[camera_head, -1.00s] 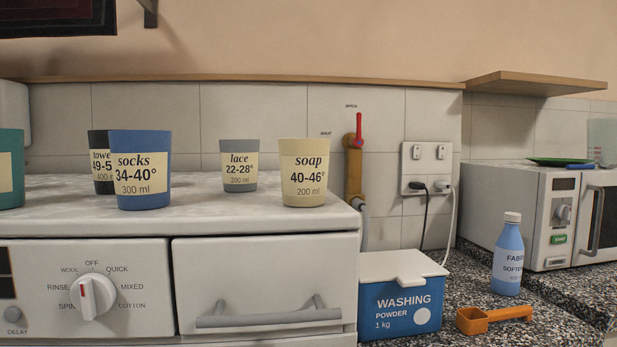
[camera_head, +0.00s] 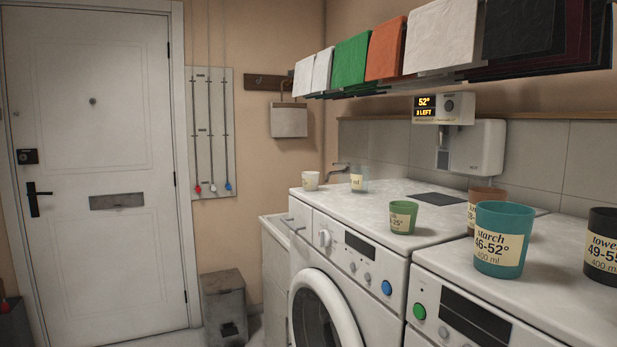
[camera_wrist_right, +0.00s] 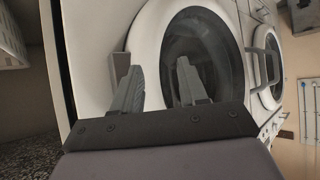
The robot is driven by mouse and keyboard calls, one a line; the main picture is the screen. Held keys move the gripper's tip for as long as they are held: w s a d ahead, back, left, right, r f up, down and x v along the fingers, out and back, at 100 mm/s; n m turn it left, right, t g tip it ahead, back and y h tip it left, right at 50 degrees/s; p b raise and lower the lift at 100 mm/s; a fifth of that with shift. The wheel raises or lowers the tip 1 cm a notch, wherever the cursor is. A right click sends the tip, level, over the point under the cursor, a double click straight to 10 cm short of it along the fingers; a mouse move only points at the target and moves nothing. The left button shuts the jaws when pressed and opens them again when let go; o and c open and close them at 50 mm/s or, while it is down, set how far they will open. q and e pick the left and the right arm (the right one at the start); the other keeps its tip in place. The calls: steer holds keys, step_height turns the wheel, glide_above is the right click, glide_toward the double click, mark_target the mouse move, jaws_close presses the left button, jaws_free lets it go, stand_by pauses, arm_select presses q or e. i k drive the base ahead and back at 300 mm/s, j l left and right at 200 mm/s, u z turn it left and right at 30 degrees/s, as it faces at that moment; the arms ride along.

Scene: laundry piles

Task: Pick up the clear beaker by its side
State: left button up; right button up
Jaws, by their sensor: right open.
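A clear, faintly bluish beaker (camera_head: 359,179) with a cream label stands upright on the far part of the left washing machine's top (camera_head: 440,222), near the wall. A white cup (camera_head: 310,181) stands to its left and a green cup (camera_head: 403,218) nearer on the right. My right gripper (camera_wrist_right: 159,84) shows only in the right wrist view; it is open and empty in front of a round washer door (camera_wrist_right: 190,50). The beaker is not in that view. My left gripper is not in view.
Teal (camera_head: 499,240), brown (camera_head: 487,203) and black (camera_head: 601,250) cups stand on the right machine. A dark flat panel (camera_head: 436,203) lies behind the green cup. A shelf of folded cloths (camera_head: 433,37) hangs above. A grey bin (camera_head: 224,308) stands on the floor by the door (camera_head: 95,180).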

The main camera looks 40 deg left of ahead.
mark_target(360, 175)
steer(key=i+j+z, duration=0.1)
steer(key=j, duration=0.6)
steer(key=i+j, duration=0.25)
steer(key=j, duration=0.45)
steer(key=i+j+z, duration=0.15)
steer(key=j, duration=0.55)
steer(key=i+j+z, duration=0.1)
steer(key=j, duration=0.6)
steer(key=i+j, duration=0.1)
steer(key=j, duration=0.65)
steer(key=i+j+z, duration=0.15)
steer(key=j, duration=0.55)
